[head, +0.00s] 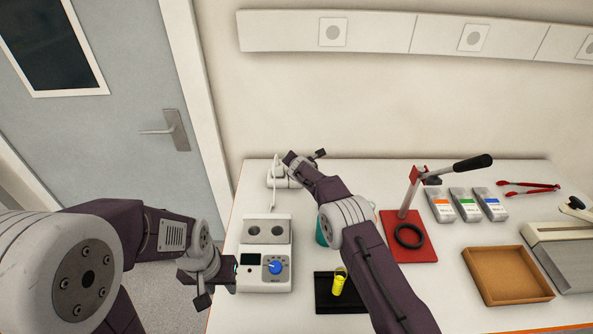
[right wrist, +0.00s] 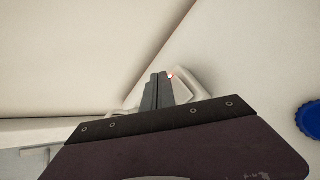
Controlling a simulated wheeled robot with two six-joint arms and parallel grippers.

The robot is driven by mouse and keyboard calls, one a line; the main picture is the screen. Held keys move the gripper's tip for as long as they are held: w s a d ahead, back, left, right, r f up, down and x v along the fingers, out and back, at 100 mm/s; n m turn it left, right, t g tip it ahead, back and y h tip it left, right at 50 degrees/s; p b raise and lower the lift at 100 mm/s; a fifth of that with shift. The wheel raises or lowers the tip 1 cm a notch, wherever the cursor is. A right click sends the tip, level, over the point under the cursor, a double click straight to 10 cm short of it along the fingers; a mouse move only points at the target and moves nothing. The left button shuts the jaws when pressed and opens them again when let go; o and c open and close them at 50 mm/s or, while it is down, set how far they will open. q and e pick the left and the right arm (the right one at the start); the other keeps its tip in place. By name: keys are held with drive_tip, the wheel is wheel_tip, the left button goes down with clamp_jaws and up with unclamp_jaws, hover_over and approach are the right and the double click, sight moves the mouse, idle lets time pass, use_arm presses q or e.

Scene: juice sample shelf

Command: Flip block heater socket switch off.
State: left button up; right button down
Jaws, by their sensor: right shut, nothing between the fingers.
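The block heater (head: 257,278) is a white box with two dark round wells, a dark display and a blue knob. Its white cord runs back to a white socket (head: 272,179) by the wall. My right gripper (head: 289,157) reaches over the table to that socket. In the right wrist view its narrow fingers (right wrist: 157,90) are shut and empty, beside the white socket housing (right wrist: 188,83). A small red glow shows by the fingertips; I cannot tell whether they touch the switch. My left gripper (head: 232,272) is at the heater's left side, its fingers largely hidden.
A dark pad (head: 325,299) with a yellow cup (head: 339,282) lies near my right forearm. A red-based press (head: 423,251), several labelled packets (head: 464,205), red tongs (head: 528,187) and a wooden tray (head: 507,276) stand right. A blue cap (right wrist: 310,117) shows in the right wrist view.

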drive_tip(key=shift+f, duration=0.1)
idle(0.7)
drive_tip(key=shift+f, duration=0.35)
drive_tip(key=shift+f+b, duration=0.3)
drive_tip(key=shift+f, duration=0.05)
idle(0.5)
drive_tip(key=shift+w, duration=0.1)
drive_tip(key=shift+r+p, duration=0.45)
drive_tip(key=shift+r, duration=0.4)
drive_tip(key=shift+s+r+p, duration=0.25)
drive_tip(key=shift+r+p, duration=0.4)
drive_tip(key=shift+r, duration=0.6)
drive_tip(key=shift+s+r+p, duration=0.2)
drive_tip(key=shift+r+p, duration=0.45)
drive_tip(key=shift+r, duration=0.6)
